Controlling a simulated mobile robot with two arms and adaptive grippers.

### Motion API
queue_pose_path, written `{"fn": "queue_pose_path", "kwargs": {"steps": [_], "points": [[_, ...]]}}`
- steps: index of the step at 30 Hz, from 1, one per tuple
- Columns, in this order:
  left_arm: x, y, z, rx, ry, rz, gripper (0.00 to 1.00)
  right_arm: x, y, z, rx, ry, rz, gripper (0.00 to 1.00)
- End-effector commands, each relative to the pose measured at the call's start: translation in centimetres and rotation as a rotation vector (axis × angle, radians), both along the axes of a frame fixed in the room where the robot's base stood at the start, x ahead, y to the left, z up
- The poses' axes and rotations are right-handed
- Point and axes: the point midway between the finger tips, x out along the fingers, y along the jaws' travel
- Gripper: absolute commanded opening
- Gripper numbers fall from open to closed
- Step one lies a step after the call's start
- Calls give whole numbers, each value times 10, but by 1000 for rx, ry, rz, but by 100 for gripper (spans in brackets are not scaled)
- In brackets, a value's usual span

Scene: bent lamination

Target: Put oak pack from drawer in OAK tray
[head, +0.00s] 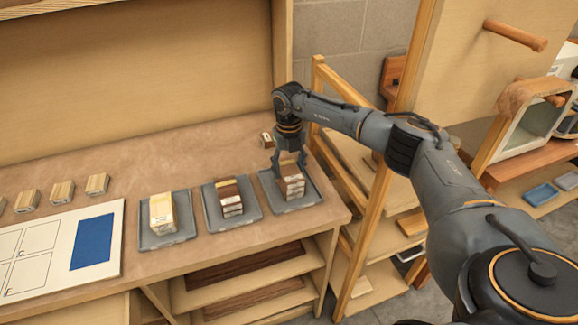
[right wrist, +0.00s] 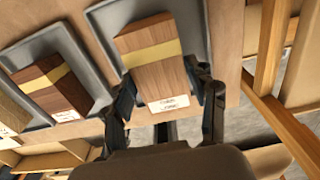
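The pack of medium-brown wood pieces with a pale yellow band (head: 292,184) is at the right-hand grey tray (head: 303,203). It also shows in the right wrist view (right wrist: 155,72), with a white label on its end too blurred to read. My right gripper (head: 289,161) comes down over this pack, one finger on each side. In the right wrist view the fingertips (right wrist: 163,84) lie close along its sides. Whether they press on it or stand slightly apart cannot be told. No drawer can be made out clearly. My left gripper is out of view.
A middle tray (head: 214,216) holds a dark brown pack (head: 231,200); a left tray (head: 150,240) holds a pale pack (head: 162,214). Several small wooden blocks and a white board with a blue patch (head: 92,242) lie further left. A wooden rack post (head: 378,205) stands at right.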

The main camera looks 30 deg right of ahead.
Motion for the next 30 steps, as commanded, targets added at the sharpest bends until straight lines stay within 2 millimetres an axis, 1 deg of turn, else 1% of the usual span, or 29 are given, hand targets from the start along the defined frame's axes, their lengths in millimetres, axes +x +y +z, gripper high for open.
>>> {"fn": "queue_pose_path", "kwargs": {"steps": [1, 2, 11, 13, 15, 17, 20, 24, 30], "points": [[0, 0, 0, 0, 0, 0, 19, 0, 0, 0, 0, 0, 0, 72], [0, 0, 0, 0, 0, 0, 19, 0, 0, 0, 0, 0, 0, 77], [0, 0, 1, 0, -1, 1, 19, 0, 0, 1, 0, 0, 0, 77], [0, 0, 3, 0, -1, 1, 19, 0, 0, 5, 0, -1, 0, 77], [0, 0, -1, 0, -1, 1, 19, 1, 0, 9, 0, -4, 0, 77], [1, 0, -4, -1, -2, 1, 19, 1, 0, 17, 0, -4, 1, 77], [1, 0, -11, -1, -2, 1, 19, 2, 0, 36, 1, -6, 1, 77], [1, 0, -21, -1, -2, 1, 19, 1, 0, 68, 1, -6, 0, 77], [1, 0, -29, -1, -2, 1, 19, 1, 1, 105, 0, -4, 0, 77]]}}
